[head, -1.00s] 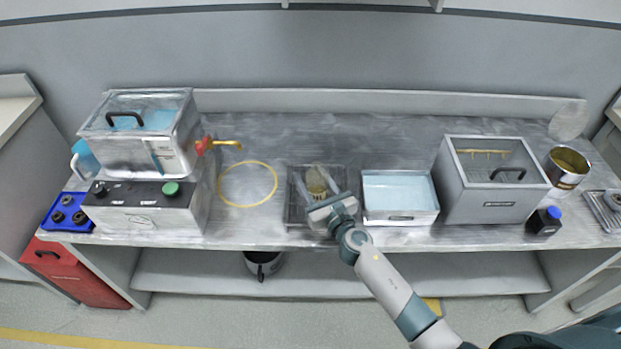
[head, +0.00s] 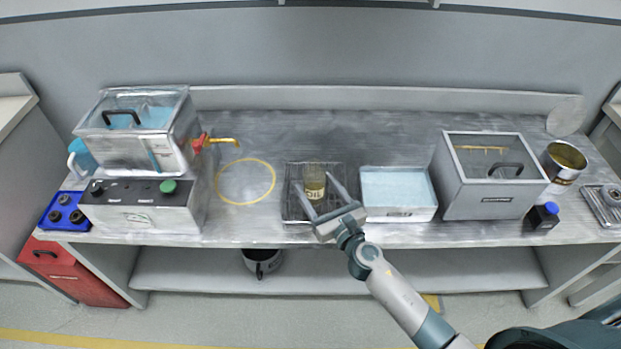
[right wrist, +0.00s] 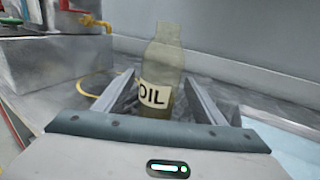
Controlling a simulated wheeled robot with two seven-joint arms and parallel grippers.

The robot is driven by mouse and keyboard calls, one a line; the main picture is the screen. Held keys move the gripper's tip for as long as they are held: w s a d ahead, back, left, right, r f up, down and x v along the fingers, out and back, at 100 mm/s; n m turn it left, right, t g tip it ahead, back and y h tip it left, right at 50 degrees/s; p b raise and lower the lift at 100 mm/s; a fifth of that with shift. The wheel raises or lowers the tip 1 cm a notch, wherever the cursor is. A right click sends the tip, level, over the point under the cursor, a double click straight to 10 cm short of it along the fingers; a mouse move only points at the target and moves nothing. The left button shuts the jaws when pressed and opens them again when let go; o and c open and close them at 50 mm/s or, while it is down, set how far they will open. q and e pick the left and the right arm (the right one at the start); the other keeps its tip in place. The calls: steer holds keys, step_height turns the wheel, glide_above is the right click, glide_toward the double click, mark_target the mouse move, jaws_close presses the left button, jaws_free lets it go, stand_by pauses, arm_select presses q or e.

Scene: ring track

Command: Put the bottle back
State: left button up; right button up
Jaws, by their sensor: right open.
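The bottle (head: 314,186), of yellowish clear glass with an "OIL" label, stands upright in the dark wire tray (head: 290,214) near the middle of the bench. My right gripper (head: 313,178) comes from the front right, with its two fingers spread on either side of the bottle. In the right wrist view the bottle (right wrist: 164,57) stands between the open fingers, with a gap showing at the right finger; contact at the left finger is unclear. A yellow ring outline (head: 220,190) lies on the bench, left of the tray, with nothing inside it. My left gripper is not in view.
A water-filled basin (head: 398,213) sits right of the tray, then a grey lidded box (head: 490,205). At left, a tank (head: 140,135) with a red-handled brass tap (head: 222,141) stands on a control box (head: 140,215). The bench behind the tray is clear.

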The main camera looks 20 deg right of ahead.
mark_target(319, 192)
steer(key=s, duration=0.2)
steer(key=s+d+b, duration=0.1)
steer(key=s, duration=0.2)
steer(key=shift+s+f, duration=0.1)
steer(key=shift+s, duration=0.2)
steer(key=shift+s+d, duration=0.15)
steer(key=shift+s, duration=0.45)
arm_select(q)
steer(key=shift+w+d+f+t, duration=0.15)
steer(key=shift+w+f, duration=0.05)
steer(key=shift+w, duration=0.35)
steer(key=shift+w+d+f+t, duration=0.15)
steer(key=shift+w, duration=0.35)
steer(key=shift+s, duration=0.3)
